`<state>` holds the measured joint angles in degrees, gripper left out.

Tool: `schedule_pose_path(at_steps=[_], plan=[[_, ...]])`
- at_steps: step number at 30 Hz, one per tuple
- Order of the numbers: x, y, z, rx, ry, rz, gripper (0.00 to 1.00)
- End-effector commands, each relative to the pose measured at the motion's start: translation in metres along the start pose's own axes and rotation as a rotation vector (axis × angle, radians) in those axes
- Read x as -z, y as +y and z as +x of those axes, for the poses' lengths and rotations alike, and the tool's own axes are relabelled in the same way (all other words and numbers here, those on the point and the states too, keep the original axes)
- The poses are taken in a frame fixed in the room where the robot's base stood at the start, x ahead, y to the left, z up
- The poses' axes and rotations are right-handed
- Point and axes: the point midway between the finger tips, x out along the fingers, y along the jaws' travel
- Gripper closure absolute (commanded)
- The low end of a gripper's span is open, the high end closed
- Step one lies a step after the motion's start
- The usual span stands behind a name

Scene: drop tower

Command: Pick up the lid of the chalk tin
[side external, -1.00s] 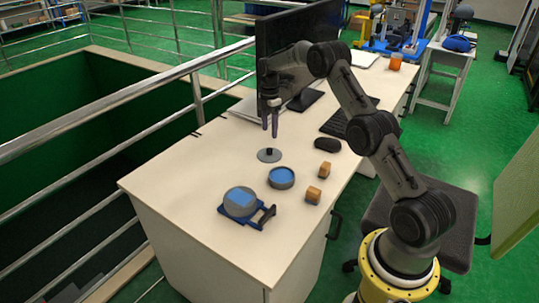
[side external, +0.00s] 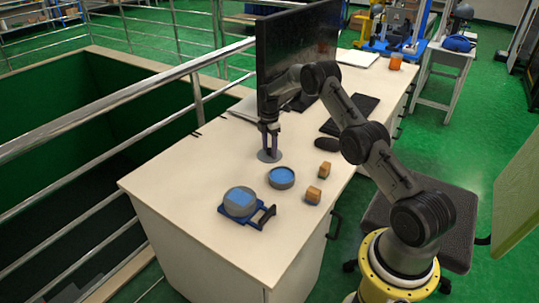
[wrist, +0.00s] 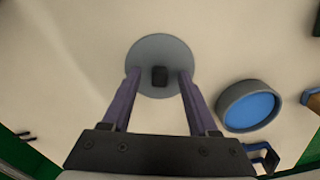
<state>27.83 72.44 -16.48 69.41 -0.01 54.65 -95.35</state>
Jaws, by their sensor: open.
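The lid is a flat grey disc (side external: 269,156) with a dark knob, lying on the white table. In the wrist view the grey lid (wrist: 148,53) shows its black square knob (wrist: 159,76) between my two fingertips. My gripper (side external: 270,152) is open and points down at the lid, with one finger on each side of the knob; it also shows in the wrist view (wrist: 159,78). The open round tin (side external: 281,177) with blue inside stands apart from the lid; in the wrist view it is at the right (wrist: 248,106).
A grey round thing with a blue top (side external: 239,201) sits on a blue holder with a dark handle. Two small orange-brown blocks (side external: 313,195) (side external: 324,170) lie near the table's right edge. A mouse (side external: 327,144), keyboard and monitor (side external: 300,45) stand behind.

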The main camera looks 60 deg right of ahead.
Motion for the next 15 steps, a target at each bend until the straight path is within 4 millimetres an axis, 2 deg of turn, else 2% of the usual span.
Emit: schedule_pose_path(at_steps=[2, 12, 15], plan=[[0.0000, 0.0000, -0.0002, 0.000, 0.000, 0.000, 0.40], [0.0000, 0.0001, -0.0005, 0.000, 0.000, 0.000, 1.00], [0.0000, 0.0001, -0.0005, 0.000, 0.000, 0.000, 1.00]])
